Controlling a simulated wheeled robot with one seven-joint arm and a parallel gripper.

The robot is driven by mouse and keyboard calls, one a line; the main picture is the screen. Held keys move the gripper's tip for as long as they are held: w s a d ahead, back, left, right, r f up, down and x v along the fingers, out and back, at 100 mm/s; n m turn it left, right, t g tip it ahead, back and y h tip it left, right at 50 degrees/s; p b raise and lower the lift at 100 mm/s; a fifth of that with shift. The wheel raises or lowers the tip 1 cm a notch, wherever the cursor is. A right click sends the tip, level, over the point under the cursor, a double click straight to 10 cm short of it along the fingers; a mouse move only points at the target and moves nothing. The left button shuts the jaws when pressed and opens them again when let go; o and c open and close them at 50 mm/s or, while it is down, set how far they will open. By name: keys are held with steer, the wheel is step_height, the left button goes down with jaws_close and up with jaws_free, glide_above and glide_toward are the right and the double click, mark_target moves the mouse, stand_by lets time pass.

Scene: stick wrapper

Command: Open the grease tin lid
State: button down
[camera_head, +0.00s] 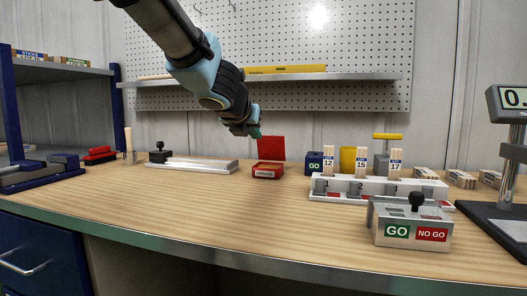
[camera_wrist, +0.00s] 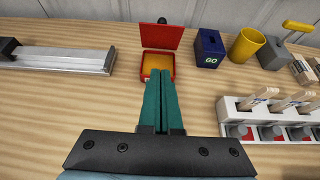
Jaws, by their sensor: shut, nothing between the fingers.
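The grease tin (camera_head: 267,171) is a small red box on the bench, with a pale label on its front. Its red lid (camera_head: 271,147) stands upright at the back, open. In the wrist view the tin (camera_wrist: 147,70) shows yellowish contents (camera_wrist: 158,63), and the lid (camera_wrist: 162,36) is raised behind it. My gripper (camera_head: 254,132) is above the tin, by the lid's left side in the head view. In the wrist view my green fingers (camera_wrist: 160,84) are shut together with nothing between them. They overlap the front of the tin, and I cannot tell whether they touch it.
A metal fixture (camera_head: 192,164) lies to the left. A blue GO box (camera_head: 314,162), a yellow cup (camera_head: 347,158) and a white rack (camera_head: 380,188) with numbered sticks stand to the right. A GO/NO GO box (camera_head: 411,229) is nearer the front.

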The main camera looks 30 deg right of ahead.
mark_target(270, 144)
steer(key=x, duration=0.4)
steer(key=r+x, duration=0.1)
steer(key=x, duration=0.2)
steer(key=r+x, duration=0.1)
steer(key=x, duration=0.3)
steer(key=shift+w+d+f+b, duration=0.15)
steer(key=shift+w+d+b, duration=0.15)
steer(key=shift+w+d, duration=0.6)
steer(key=shift+w, duration=0.15)
